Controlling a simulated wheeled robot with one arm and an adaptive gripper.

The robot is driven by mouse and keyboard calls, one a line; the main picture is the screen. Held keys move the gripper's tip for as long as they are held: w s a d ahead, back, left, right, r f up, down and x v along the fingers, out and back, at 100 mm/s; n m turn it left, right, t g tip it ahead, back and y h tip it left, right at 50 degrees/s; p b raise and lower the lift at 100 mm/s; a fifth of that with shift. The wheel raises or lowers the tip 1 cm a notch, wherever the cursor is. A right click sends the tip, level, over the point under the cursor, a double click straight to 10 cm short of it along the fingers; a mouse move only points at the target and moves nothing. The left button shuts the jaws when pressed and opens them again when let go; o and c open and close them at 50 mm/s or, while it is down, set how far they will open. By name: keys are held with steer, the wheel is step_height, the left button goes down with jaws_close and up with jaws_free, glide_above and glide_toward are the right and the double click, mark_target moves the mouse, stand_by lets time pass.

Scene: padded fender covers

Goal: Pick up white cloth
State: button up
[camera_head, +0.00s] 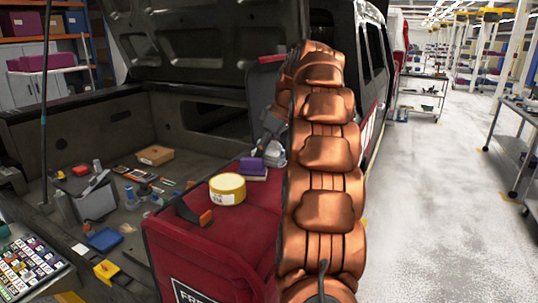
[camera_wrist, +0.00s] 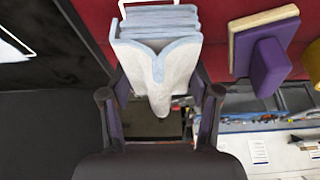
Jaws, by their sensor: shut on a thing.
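The white cloth (camera_wrist: 160,62) is folded in layers with pale blue edging and sits between the fingers of my gripper (camera_wrist: 160,82) in the wrist view. The fingers are shut on it, and one corner droops between them. In the head view a small part of the white cloth (camera_head: 273,153) shows beside my copper-coloured arm, which hides the rest. My gripper (camera_head: 271,128) is partly hidden there too. The red padded fender cover (camera_wrist: 215,12) lies behind the cloth. I cannot tell whether the cloth still touches it.
A purple block on a tan pad (camera_head: 251,166) and a yellow tape roll (camera_head: 227,188) rest on the red cover close to the cloth. An orange-tipped black tool (camera_head: 192,213) lies nearer. The right-hand aisle floor (camera_head: 440,200) is clear.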

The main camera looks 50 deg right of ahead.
mark_target(273, 141)
steer(key=shift+r, duration=0.15)
steer(key=shift+r+b, duration=0.35)
steer(key=shift+r, duration=0.3)
steer(key=shift+r+p, duration=0.45)
steer(key=shift+r, duration=0.55)
steer(key=shift+s+b, duration=0.45)
steer(key=shift+s, duration=1)
steer(key=s+r, duration=0.1)
steer(key=s, duration=1.2)
steer(key=shift+d+r, duration=0.2)
steer(key=shift+d, duration=0.05)
